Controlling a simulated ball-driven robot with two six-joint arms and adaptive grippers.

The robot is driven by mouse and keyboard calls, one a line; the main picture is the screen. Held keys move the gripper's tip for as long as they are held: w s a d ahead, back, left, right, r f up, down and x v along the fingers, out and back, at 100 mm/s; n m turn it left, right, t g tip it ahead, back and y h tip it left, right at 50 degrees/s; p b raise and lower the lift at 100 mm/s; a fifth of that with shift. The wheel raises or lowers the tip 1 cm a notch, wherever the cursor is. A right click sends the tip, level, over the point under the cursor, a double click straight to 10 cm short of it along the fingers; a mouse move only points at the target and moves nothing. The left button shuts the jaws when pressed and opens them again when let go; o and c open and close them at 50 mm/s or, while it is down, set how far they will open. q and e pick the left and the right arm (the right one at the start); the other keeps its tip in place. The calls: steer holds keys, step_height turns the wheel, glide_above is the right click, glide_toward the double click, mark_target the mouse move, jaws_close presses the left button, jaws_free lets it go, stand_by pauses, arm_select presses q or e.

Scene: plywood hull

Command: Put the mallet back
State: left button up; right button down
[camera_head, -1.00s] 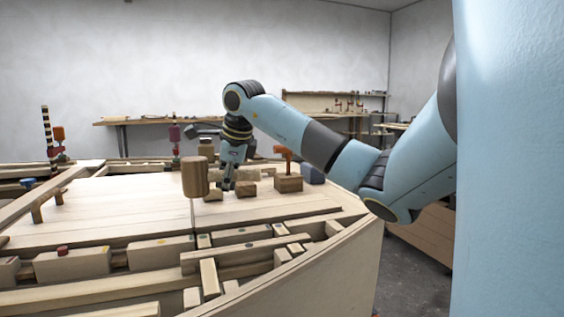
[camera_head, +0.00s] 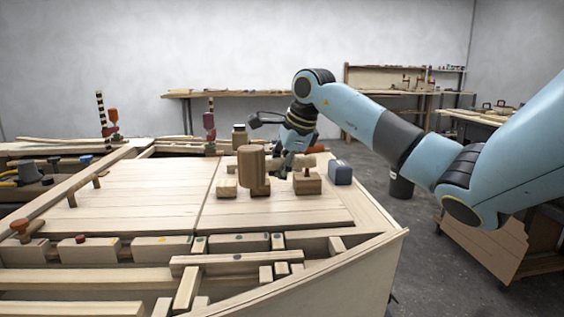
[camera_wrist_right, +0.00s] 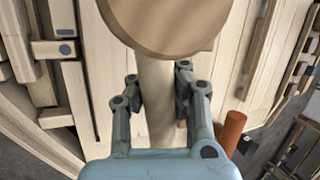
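The mallet has a brown cylindrical wooden head (camera_head: 251,166) and a pale handle, which shows in the right wrist view (camera_wrist_right: 157,100). My right gripper (camera_head: 285,165) is shut on the handle, with one finger on each side of it. In the head view the mallet head is left of the gripper, over the pale panelled deck (camera_head: 140,195), and hides part of a block behind it. I cannot tell whether the head touches anything. My left gripper is out of view.
A small wooden block (camera_head: 227,188) stands left of the mallet. A brown block (camera_head: 307,184) with an orange-brown tool in it and a blue-grey object (camera_head: 340,173) stand to the right. Clamps (camera_head: 209,125) rise along the far edge. The deck's left half is mostly clear.

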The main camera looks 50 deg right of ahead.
mark_target(277, 207)
steer(key=shift+f, duration=0.5)
step_height(277, 207, down, 5)
steer(key=b, duration=0.3)
steer(key=shift+f+b, duration=0.5)
steer(key=shift+f, duration=0.05)
steer(key=shift+f, duration=0.2)
steer(key=c, duration=1.3)
jaws_free()
steer(key=shift+c, duration=0.2)
